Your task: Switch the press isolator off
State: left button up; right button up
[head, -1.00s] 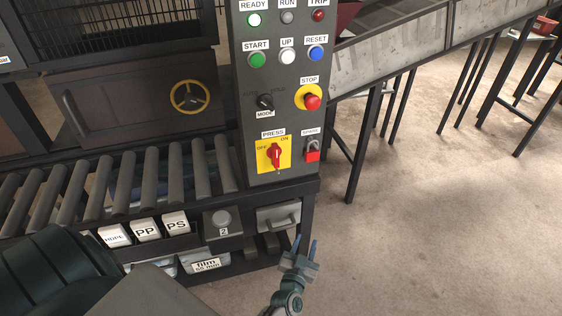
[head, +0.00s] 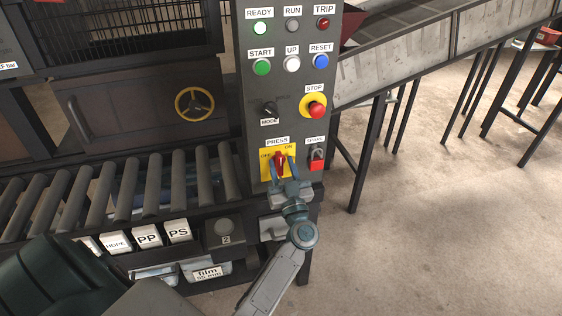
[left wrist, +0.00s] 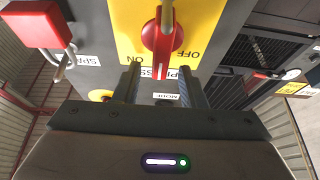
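The press isolator (head: 280,160) is a red rotary handle on a yellow plate low on the grey control panel, labelled PRESS, with OFF at its left and ON at its upper right. The handle stands roughly upright, not pointing across at OFF. My left gripper (head: 281,168) is at the plate, its two fingers open with one on each side of the handle. In the left wrist view the red handle (left wrist: 161,40) shows beyond and between the fingertips, with gaps visible; I cannot tell whether they touch it. My right gripper is not in view.
The red STOP button (head: 316,109) and MODE knob (head: 269,109) are above. A roller conveyor (head: 125,185) lies left of the panel. Open floor (head: 430,240) lies to the right.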

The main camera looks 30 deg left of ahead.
pick_arm(q)
jog(key=shift+x, duration=0.9)
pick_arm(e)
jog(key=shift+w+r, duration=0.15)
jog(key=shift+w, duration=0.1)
pick_arm(q)
jog(key=shift+c, duration=0.5)
grip_shut()
